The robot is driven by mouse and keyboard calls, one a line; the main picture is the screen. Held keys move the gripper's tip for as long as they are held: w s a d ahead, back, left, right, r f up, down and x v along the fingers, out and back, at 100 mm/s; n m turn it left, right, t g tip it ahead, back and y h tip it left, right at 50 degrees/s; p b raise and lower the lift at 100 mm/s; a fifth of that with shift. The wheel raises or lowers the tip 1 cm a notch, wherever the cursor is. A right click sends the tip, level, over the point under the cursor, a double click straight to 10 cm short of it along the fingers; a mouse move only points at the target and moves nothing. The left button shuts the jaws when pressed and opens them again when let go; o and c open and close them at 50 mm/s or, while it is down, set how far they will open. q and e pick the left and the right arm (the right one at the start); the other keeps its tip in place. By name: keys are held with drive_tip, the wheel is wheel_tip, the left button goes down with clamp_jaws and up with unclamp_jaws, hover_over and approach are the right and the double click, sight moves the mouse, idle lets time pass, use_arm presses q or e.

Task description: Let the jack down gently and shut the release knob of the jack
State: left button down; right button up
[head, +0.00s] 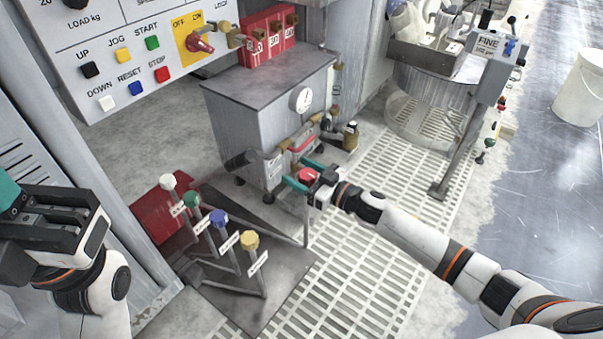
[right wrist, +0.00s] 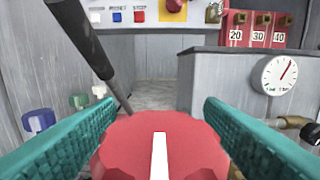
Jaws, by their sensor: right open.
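The red release knob (right wrist: 120,150) with a white stripe fills the lower middle of the right wrist view. In the head view the red knob (head: 308,175) sits low at the front of the grey jack unit. My right gripper (head: 297,174) has its teal fingers open, one on each side of the knob; in the right wrist view the fingers (right wrist: 160,125) stand apart around it. Whether they touch it is unclear. A dark jack handle (right wrist: 90,45) slants down behind the knob; its grip (head: 240,159) shows in the head view. My left gripper is at the left edge, its fingertips out of frame.
A grey cabinet (head: 240,110) with a pressure gauge (head: 301,99) stands behind the knob. Several levers with coloured knobs, one yellow (head: 250,240), stand left of my right gripper. A button panel (head: 120,50) hangs at upper left. Slatted floor grating (head: 350,270) lies below my right arm.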

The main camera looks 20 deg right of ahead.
drive_tip(key=c, duration=1)
